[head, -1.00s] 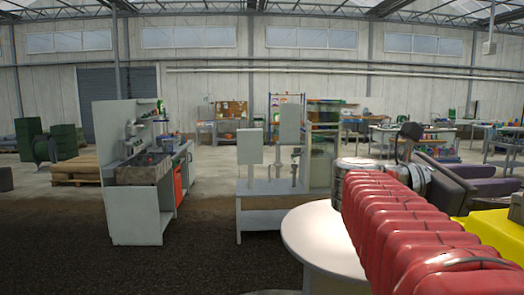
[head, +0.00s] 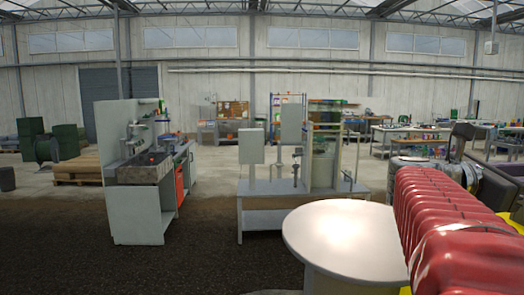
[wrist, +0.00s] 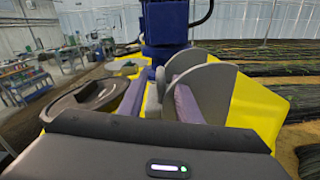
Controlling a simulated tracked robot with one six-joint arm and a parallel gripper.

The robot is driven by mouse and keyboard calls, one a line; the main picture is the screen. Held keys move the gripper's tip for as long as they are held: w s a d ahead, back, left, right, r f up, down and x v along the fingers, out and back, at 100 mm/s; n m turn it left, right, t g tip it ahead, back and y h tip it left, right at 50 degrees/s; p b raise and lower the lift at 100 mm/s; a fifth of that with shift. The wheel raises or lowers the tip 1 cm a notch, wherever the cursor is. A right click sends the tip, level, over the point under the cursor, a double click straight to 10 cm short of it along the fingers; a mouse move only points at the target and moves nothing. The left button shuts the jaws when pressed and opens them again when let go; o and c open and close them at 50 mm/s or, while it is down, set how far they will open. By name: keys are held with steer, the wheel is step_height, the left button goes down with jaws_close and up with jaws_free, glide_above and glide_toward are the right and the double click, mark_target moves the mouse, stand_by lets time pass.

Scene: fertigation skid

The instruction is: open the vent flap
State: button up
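The skid (head: 262,187) stands ahead in the head view, a grey frame with upright boxes, pipework and a tank (head: 323,163) at its right. I cannot make out the vent flap at this distance. My red-sleeved arm reaches in from the right of the head view, and my gripper (head: 494,185) is at the right edge, partly cut off. In the wrist view my gripper (wrist: 172,96) shows with purple and grey fingers that look apart and hold nothing visible. It is far from the skid and points back over my own yellow body.
A round pale table top (head: 338,236) is close in front, below my arm. A sink bench (head: 140,185) stands left, with pallets (head: 77,167) farther left. Dark floor is open between the bench and the skid. Workbenches line the back, and planted rows (wrist: 285,80) show in the wrist view.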

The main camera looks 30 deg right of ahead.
steer(key=shift+x, duration=2.3)
steer(key=shift+c, duration=0.7)
jaws_close()
